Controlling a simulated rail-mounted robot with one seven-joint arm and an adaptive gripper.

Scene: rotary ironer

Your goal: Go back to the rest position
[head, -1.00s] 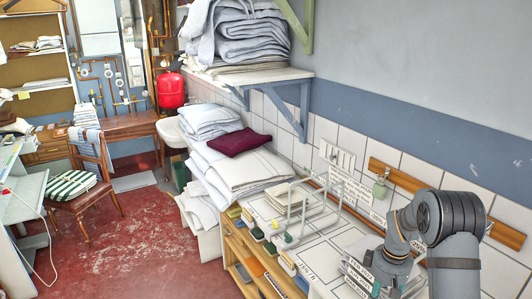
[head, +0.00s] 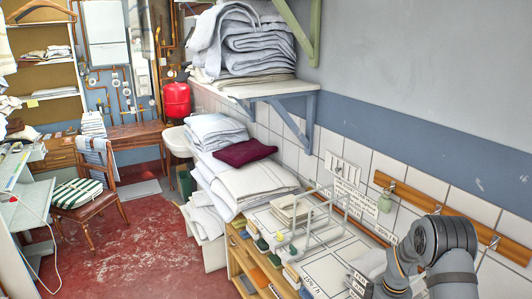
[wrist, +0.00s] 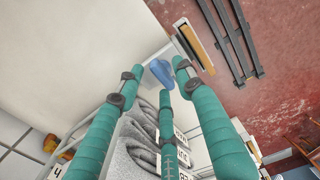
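My gripper (wrist: 159,80) shows in the wrist view as three teal, banded fingers with grey joints. Their tips are spread apart. A small blue thing (wrist: 158,73) shows between the tips; I cannot tell how far beyond them it is. In the head view only my grey arm shows, at the lower right; the gripper is out of that picture.
A tiled counter (head: 325,268) with a wire rack (head: 325,212) and stacked linen (head: 255,182) runs along the wall. A wall shelf (head: 262,88) holds folded sheets above. A chair (head: 88,195) stands left. The red floor (head: 140,255) between is clear.

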